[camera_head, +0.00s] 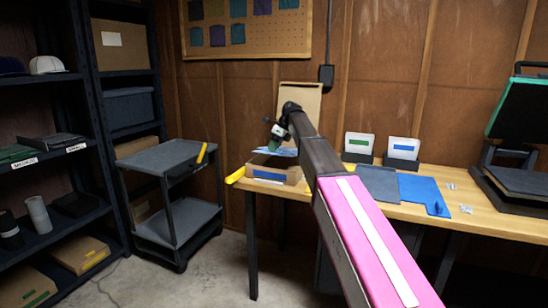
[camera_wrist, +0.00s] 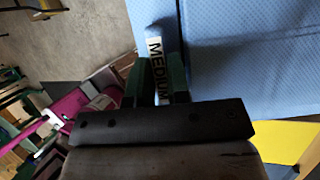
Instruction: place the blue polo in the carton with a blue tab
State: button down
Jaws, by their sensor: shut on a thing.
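The blue polo (camera_wrist: 240,50) fills the upper right of the wrist view as a light blue textured sheet. A white label reading MEDIUM (camera_wrist: 154,50) is at its edge, beside my fingers. My gripper (camera_wrist: 157,82) is shut on the polo's edge near this label. In the head view my gripper (camera_head: 276,138) is over the open carton (camera_head: 291,176) at the table's left end, with light blue cloth (camera_head: 284,152) just below it. The carton has a blue tab (camera_head: 269,175) on its front. I cannot tell whether the polo touches the carton's inside.
A dark press-like machine (camera_head: 520,150) stands at right. A grey cart (camera_head: 165,157) and shelves are at left.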

jog(key=shift+w+d+f, duration=0.1)
jog(key=shift+w+f, duration=0.05)
jog(key=shift+f, duration=1.95)
jog(key=c, duration=1.1)
grip_release()
jog(key=shift+f, duration=0.1)
jog(key=v, duration=1.2)
